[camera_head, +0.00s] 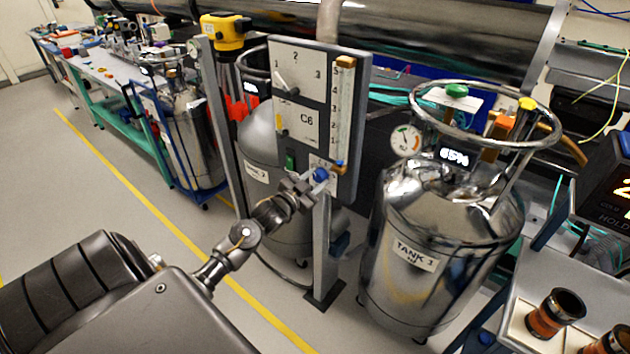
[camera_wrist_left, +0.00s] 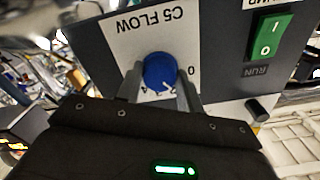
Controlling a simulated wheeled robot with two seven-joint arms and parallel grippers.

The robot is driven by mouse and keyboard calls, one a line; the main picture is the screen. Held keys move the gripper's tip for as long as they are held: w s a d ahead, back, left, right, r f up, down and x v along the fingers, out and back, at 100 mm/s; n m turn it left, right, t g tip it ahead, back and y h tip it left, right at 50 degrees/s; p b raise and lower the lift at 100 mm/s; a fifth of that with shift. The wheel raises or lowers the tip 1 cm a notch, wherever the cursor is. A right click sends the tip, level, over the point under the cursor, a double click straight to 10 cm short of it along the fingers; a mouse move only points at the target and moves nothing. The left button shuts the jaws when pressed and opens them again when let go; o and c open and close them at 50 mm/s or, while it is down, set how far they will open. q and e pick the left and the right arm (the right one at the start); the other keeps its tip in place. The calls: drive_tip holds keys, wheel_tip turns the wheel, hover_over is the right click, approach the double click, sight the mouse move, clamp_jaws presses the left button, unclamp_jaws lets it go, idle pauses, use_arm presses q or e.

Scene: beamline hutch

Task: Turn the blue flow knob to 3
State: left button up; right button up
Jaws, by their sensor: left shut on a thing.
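The blue flow knob (camera_wrist_left: 159,71) sits on a white plate labelled C5 FLOW (camera_wrist_left: 135,30), which appears upside down in the left wrist view. In the head view the blue knob (camera_head: 321,174) is low on the grey panel. My left gripper (camera_head: 309,183) reaches it from the lower left. In the wrist view the fingers of my left gripper (camera_wrist_left: 160,86) are on either side of the knob, shut on it. A white mark on the knob points down and to the right in that view. The 0 is at the right; the other numbers are partly hidden, so the exact setting is unclear. My right gripper is not in view.
A green rocker switch (camera_wrist_left: 270,37) is beside the knob plate. The panel (camera_head: 352,110) also bears a dial and a tall scale. The tank labelled TANK 3 (camera_head: 420,265) stands close at right, and another tank (camera_head: 262,180) is behind the panel. Floor is clear at left.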

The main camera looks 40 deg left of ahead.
use_arm(q)
drive_tip(key=m, duration=0.5)
drive_tip(key=shift+m, duration=0.3)
drive_tip(key=shift+m+b, duration=0.45)
drive_tip(key=shift+m, duration=1.65)
drive_tip(key=o, duration=1)
drive_tip(key=s+b, duration=0.2)
drive_tip(key=s, duration=0.8)
drive_tip(key=shift+s, duration=0.4)
drive_tip(key=shift+d, duration=0.1)
